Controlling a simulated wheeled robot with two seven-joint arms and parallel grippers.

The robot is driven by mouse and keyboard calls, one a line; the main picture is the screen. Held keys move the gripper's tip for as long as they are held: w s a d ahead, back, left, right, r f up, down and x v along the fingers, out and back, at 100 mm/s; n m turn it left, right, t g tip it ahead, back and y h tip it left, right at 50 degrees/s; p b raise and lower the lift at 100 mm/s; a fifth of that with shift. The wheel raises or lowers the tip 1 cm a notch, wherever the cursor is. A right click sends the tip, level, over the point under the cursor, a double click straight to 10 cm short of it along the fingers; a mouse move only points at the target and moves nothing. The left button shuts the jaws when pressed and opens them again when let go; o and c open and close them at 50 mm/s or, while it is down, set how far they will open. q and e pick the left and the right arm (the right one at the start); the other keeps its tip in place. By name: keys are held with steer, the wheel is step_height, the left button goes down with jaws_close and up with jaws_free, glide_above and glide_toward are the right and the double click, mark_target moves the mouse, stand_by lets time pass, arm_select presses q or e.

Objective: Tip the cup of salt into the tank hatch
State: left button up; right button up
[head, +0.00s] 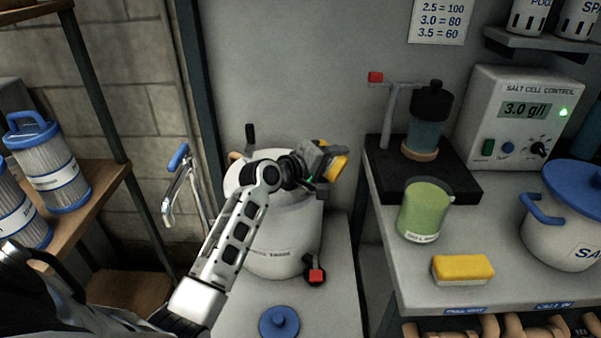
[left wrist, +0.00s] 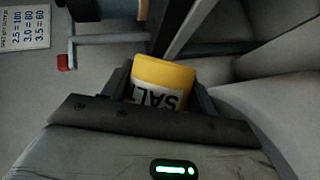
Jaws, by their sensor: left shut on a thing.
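The white tank (head: 283,247) stands at the centre of the head view. My left gripper (head: 325,163) is above the right side of its top, shut on the yellow salt cup (head: 339,166). In the left wrist view the cup (left wrist: 163,88) sits between the fingers, its SALT label partly covered. The gripper hides much of the cup, so I cannot tell its exact tilt or contents. My left arm covers much of the tank's top, and the hatch opening is not clearly visible. My right gripper is not in view.
A blue lid (head: 279,322) lies in front of the tank, near a red-ended valve handle (head: 316,275). The counter at right holds a green jug (head: 425,208), a yellow sponge (head: 462,269), a white pot (head: 562,235) and the salt control box (head: 519,117). Filter cartridges (head: 48,165) stand at left.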

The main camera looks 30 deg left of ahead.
arm_select(q)
steer(key=shift+a+r+n+h, duration=0.45)
steer(key=shift+a+n, duration=0.15)
steer(key=shift+a, duration=0.15)
stand_by(0.8)
steer(key=shift+a+r+n+t+h, duration=0.25)
steer(key=shift+r+n+t, duration=0.15)
steer(key=shift+n, duration=0.2)
stand_by(0.9)
steer(key=shift+a+f+n+h+b, duration=0.25)
steer(key=shift+f+n+h+b, duration=0.2)
steer(key=shift+n, duration=0.25)
stand_by(1.1)
steer(key=shift+a+r+n+t+h, duration=0.25)
steer(key=shift+a+r+n+t, duration=0.2)
steer(key=shift+n, duration=0.35)
stand_by(2.5)
